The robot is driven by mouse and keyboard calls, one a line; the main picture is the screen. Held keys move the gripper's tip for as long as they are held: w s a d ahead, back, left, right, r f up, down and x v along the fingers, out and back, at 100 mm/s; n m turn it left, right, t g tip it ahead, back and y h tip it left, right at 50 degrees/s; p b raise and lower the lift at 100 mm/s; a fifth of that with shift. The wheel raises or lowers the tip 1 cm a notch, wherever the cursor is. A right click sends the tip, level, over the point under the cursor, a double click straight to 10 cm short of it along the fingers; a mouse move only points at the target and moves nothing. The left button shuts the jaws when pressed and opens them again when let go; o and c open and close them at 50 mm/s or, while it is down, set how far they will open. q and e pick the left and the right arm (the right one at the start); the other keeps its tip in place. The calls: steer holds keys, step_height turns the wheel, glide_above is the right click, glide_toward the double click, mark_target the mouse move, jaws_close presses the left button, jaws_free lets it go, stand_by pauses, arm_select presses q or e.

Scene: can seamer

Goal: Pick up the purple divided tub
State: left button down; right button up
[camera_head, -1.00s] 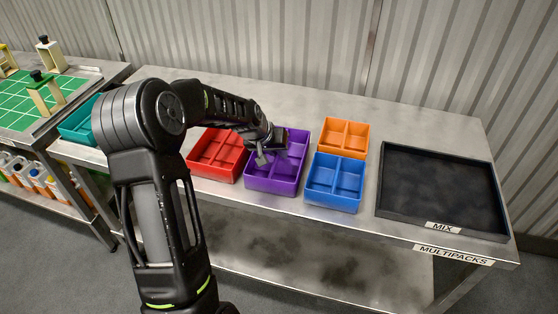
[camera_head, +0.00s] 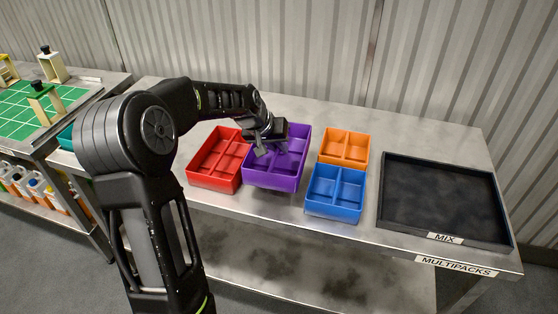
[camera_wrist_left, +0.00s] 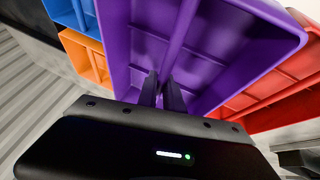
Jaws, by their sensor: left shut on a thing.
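The purple divided tub (camera_head: 284,178) is in the middle of the head view, between the red tub and the blue and orange tubs. It appears raised a little above the metal table, with a dark shadow below its front. My left gripper (camera_head: 270,147) is over the tub, shut on its central divider. In the left wrist view the two fingers (camera_wrist_left: 162,92) pinch the divider of the purple tub (camera_wrist_left: 225,50), which fills the upper middle. My right gripper is not in view.
A red tub (camera_head: 214,181) is close on the left. A blue tub (camera_head: 334,208) and an orange tub (camera_head: 344,133) are on the right. A black tray (camera_head: 384,210) marked MIX lies at the right end of the table. A teal tub is mostly hidden behind my arm.

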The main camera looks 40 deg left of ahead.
arm_select(q)
steer(key=shift+r, duration=1.9)
steer(key=shift+f, duration=0.1)
